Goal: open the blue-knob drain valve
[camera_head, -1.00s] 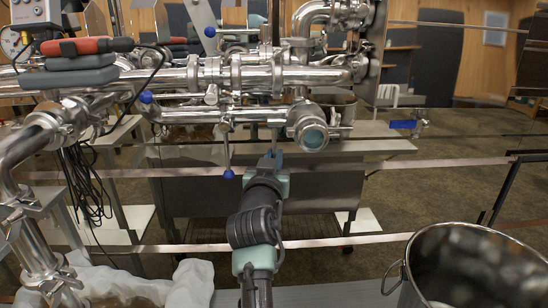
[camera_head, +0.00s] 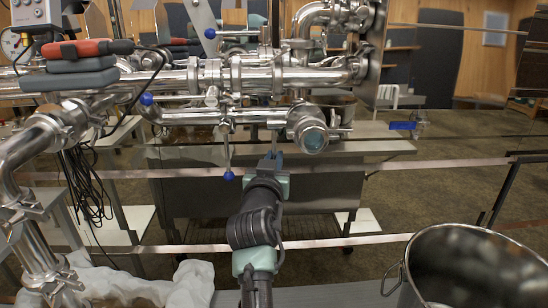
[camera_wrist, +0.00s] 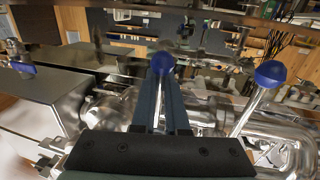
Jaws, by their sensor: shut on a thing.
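My gripper (camera_head: 272,158) reaches up from below at the steel pipework in the head view. Its fingers are shut on a blue knob (camera_wrist: 162,63), which shows between the fingertips in the wrist view. In the head view a thin metal lever (camera_head: 274,140) comes down into the fingertips, and the knob is hidden there. A second blue knob (camera_head: 229,175) hangs on a lever just left of my gripper. In the wrist view a blue knob (camera_wrist: 270,74) on a slanted rod stands apart, right of the fingers.
More blue knobs sit on the upper pipes (camera_head: 210,32) and at the left (camera_head: 146,98). A round sight glass (camera_head: 311,138) is close to the right of my gripper. A steel pot (camera_head: 460,262) stands at lower right. A blue-handled valve (camera_head: 403,125) is farther right.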

